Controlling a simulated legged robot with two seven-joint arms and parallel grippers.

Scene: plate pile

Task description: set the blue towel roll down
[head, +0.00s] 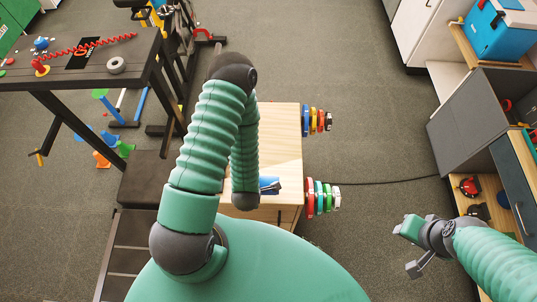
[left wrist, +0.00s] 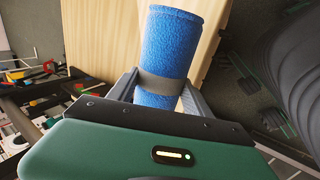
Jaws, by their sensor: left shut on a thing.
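The blue towel roll (left wrist: 168,55) fills the middle of the left wrist view, with a grey band around it. My left gripper (left wrist: 158,92) is shut on it, one finger on each side. In the head view a small blue part of the roll (head: 268,183) shows beside my left arm, over the light wooden top (head: 285,125). My arm hides the rest of the roll and most of the gripper there. I cannot tell whether the roll touches the wood. My right gripper (head: 413,249) is open and empty above the floor at the lower right.
Coloured discs stick out from the wooden unit's right side in two stacks, a far one (head: 317,120) and a near one (head: 322,197). A dark table (head: 60,75) with small items stands at the upper left. Shelves (head: 470,110) line the right. The floor between is mostly clear.

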